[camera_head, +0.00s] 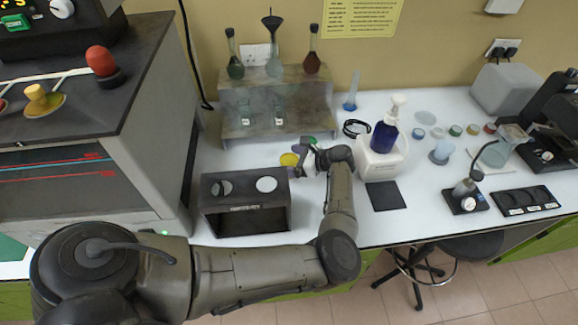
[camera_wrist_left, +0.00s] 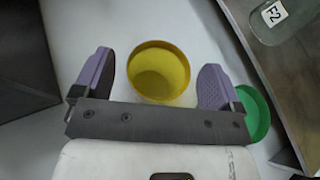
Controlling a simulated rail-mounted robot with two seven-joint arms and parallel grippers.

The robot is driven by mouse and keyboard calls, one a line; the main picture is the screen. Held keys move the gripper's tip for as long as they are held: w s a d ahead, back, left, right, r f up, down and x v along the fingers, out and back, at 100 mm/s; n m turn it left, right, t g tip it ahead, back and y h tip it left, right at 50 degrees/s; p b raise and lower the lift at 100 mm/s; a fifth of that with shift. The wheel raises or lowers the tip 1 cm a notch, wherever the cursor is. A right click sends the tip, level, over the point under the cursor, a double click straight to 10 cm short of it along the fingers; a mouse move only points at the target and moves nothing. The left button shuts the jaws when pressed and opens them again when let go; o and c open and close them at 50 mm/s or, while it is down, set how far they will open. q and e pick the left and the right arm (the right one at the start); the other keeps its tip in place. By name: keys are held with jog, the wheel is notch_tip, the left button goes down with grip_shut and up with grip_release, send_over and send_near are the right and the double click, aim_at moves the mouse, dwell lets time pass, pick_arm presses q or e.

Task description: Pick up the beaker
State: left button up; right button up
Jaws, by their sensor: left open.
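Two small clear glass beakers (camera_head: 245,116) (camera_head: 278,115) stand side by side on the lower level of the rack in the head view. A glass beaker with a label (camera_wrist_left: 284,18) shows at the top right of the left wrist view, cut off by the frame. My left gripper (camera_head: 301,160) is low over the table in front of the rack. Its open purple fingers (camera_wrist_left: 155,85) stand on either side of a yellow cup (camera_wrist_left: 158,75), with gaps on both sides. The yellow cup also shows in the head view (camera_head: 289,160). My right gripper is out of view.
A green cup (camera_wrist_left: 254,112) is just right of the right finger. The rack (camera_head: 232,100) stands behind and a dark open-fronted box (camera_head: 245,220) in front left. A blue bottle (camera_head: 384,137) in a white holder is to the right. Another glass vessel (camera_head: 497,152) stands farther right.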

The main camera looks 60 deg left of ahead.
pick_arm(q)
jog(key=shift+x, duration=1)
jog(key=shift+c, duration=0.2)
jog(key=c, duration=1)
